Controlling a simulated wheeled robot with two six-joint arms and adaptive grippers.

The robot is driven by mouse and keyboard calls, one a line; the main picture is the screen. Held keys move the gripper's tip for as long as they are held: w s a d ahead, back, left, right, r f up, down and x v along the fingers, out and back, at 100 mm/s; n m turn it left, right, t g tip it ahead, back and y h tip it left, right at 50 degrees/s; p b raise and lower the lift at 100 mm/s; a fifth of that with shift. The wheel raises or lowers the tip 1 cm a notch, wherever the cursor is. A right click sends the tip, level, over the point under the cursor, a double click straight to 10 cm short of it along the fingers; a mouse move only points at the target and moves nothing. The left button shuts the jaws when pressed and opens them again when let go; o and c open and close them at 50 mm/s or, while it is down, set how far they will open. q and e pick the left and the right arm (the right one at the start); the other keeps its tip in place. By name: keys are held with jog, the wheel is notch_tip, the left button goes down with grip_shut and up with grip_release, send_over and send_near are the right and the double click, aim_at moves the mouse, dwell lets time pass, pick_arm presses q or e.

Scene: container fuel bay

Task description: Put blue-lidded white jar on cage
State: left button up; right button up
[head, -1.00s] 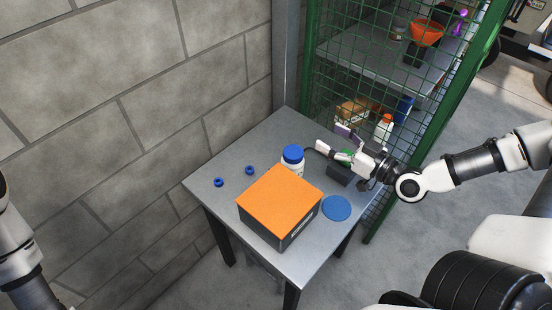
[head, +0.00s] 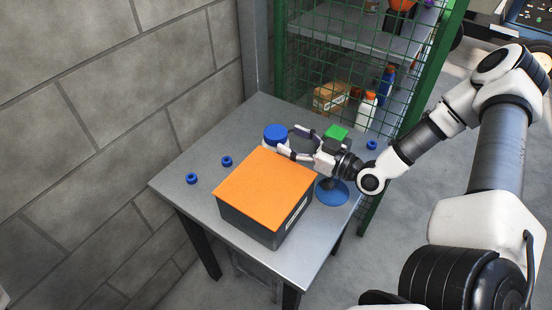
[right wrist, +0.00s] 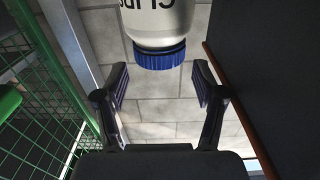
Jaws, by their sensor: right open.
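The white jar with the blue lid (head: 275,132) stands on the table behind the orange-topped box, which hides most of its body. My right gripper (head: 291,140) is open and low over the table, just right of the jar, with its fingers pointing at it. In the right wrist view the jar (right wrist: 158,20) appears lid-down, ahead of and between the open fingers (right wrist: 158,85), not gripped. The green wire cage (head: 437,75) with grey shelves stands behind the table at the right. My left gripper is not in view.
The orange-topped dark box (head: 265,188) stands close in front of the fingers. A green-topped dark item (head: 336,132), a blue disc (head: 331,193) and small blue rings (head: 227,161) lie on the table (head: 190,155). Bottles and a carton (head: 330,97) are inside the cage.

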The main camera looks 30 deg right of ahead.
jog(key=b+x, duration=0.1)
jog(key=x, duration=0.4)
jog(key=shift+w+a+b, duration=0.15)
jog(key=shift+w+b, duration=0.15)
jog(key=shift+b, duration=0.05)
jog(key=shift+s, duration=0.1)
jog(key=c, duration=0.6)
grip_shut()
